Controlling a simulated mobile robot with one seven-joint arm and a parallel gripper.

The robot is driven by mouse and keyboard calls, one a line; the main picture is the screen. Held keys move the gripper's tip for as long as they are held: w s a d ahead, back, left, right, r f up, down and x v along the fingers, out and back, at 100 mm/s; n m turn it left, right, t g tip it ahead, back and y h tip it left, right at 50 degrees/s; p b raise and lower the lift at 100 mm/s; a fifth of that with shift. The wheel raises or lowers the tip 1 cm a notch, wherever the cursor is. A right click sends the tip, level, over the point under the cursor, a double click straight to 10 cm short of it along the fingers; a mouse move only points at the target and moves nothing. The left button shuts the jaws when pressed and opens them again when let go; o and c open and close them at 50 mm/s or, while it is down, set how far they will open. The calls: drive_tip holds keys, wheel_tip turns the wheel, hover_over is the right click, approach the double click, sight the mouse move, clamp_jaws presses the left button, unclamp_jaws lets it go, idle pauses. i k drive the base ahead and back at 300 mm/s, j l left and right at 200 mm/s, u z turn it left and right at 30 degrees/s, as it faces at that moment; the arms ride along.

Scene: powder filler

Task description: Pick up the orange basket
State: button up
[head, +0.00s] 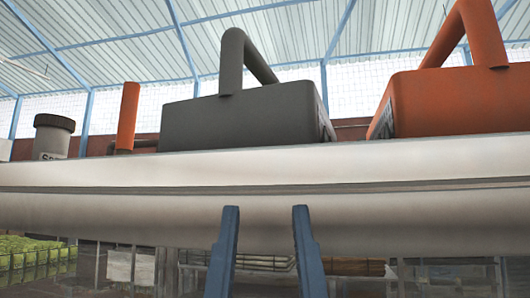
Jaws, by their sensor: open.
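The orange basket (465,100) stands at the right on the white surface (265,163), with an orange handle (484,33) rising from it. The right side of the basket is cut off by the picture edge. My gripper (265,209) shows as two blue fingers at the bottom centre. The fingers are apart with nothing between them. They are in front of the surface's rounded edge, lower than the baskets and to the left of the orange one. The inside of the orange basket is hidden from this low angle.
A grey basket (240,125) with a tall grey handle stands left of the orange one, with a narrow gap between. Farther left are an upright orange cylinder (127,115) and a grey jar with a dark lid (52,137). The surface's thick white edge runs across the view.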

sight(491, 95)
drive_tip(key=z, duration=0.8)
drive_tip(key=l+u, duration=0.4)
drive_tip(key=l, duration=0.25)
drive_tip(key=k+l+u, duration=0.1)
drive_tip(key=l+u, duration=0.3)
drive_tip(key=l, duration=0.2)
